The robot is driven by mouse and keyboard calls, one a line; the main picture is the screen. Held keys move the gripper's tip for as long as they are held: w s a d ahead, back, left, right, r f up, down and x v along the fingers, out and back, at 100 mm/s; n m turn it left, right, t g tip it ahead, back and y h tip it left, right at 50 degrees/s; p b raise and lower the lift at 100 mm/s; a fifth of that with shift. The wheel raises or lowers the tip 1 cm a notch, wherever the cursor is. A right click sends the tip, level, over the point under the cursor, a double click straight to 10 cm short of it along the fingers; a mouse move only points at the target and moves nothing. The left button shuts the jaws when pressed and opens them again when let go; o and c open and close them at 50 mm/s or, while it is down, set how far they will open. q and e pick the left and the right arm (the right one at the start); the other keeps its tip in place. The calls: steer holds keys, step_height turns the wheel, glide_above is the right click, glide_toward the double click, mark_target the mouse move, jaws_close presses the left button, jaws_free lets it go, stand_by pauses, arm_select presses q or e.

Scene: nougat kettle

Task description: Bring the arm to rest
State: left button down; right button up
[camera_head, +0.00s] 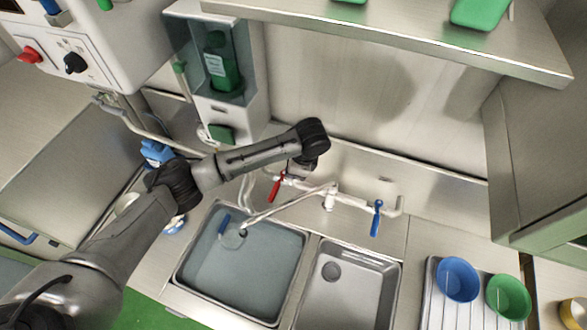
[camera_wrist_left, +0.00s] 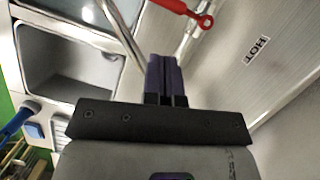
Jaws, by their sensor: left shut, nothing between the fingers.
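My left arm (camera_head: 250,158) reaches in from the left in the head view. Its wrist (camera_head: 312,140) is over the back of the sink, near the wall and the red tap lever (camera_head: 274,187). The head view mostly hides the fingers behind the wrist. In the left wrist view my left gripper (camera_wrist_left: 163,62) is shut, with its dark fingers together and nothing between them. The red lever (camera_wrist_left: 180,6) lies just beyond the fingertips there, and I see a gap between them. My right gripper is in neither view.
The right basin (camera_head: 345,295) is empty. A blue tap lever (camera_head: 376,218) is right of the spout. Blue (camera_head: 457,279) and green (camera_head: 508,297) bowls stand right. A shelf (camera_head: 400,40) overhangs the back.

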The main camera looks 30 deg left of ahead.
arm_select(q)
steer(key=shift+v, duration=0.9)
